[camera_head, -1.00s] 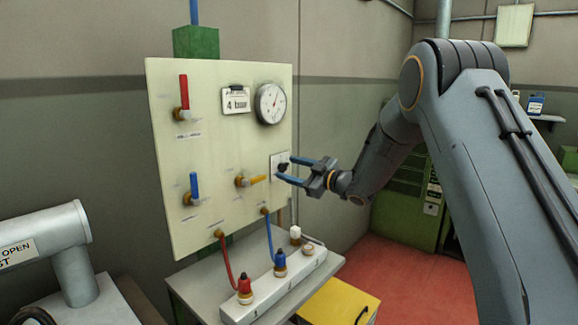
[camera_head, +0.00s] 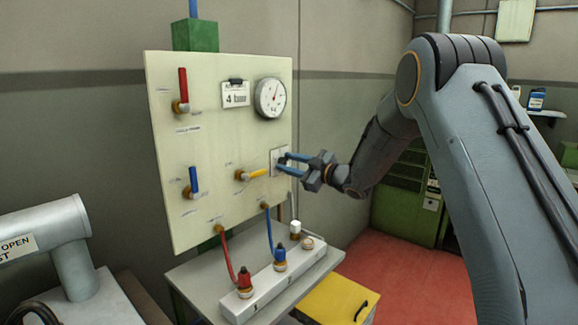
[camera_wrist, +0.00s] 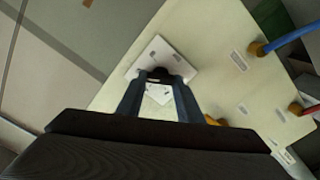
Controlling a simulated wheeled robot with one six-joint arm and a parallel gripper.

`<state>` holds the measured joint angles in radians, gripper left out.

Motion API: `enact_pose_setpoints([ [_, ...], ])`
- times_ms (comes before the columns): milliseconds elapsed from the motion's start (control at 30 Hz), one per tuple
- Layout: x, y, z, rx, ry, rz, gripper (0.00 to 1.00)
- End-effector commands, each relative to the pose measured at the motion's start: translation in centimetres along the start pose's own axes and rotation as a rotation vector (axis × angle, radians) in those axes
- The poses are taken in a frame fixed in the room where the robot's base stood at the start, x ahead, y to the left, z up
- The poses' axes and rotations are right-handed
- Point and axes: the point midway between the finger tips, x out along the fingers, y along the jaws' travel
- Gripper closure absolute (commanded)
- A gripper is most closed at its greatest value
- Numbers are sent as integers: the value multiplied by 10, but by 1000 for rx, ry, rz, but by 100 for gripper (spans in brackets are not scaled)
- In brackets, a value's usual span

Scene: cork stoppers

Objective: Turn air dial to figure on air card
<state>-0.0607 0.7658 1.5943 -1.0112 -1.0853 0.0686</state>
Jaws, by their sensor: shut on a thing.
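The air dial, a small black knob (camera_wrist: 160,74) on a white plate (camera_wrist: 168,50), is on the right edge of the cream panel (camera_head: 215,130). My gripper (camera_head: 281,163) is at the plate with its blue fingers on either side of the knob, shut on it. In the head view the fingers mostly hide the knob. The air card (camera_head: 235,95) hangs from a clip high on the panel and reads "4 bar". The round white gauge (camera_head: 270,98) is right of the card; its needle is too small to read surely.
Red (camera_head: 183,88), blue (camera_head: 194,181) and yellow (camera_head: 252,174) valve levers stick out from the panel. Red and blue hoses run down to a white block (camera_head: 275,284) on the grey table below. A yellow box (camera_head: 338,300) stands beside the table.

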Motion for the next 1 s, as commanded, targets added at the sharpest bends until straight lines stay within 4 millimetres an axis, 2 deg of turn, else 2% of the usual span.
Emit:
enact_pose_setpoints([
  [267,1,-1,3,-181,3,2,90],
  [1000,1,-4,4,-828,2,1,90],
])
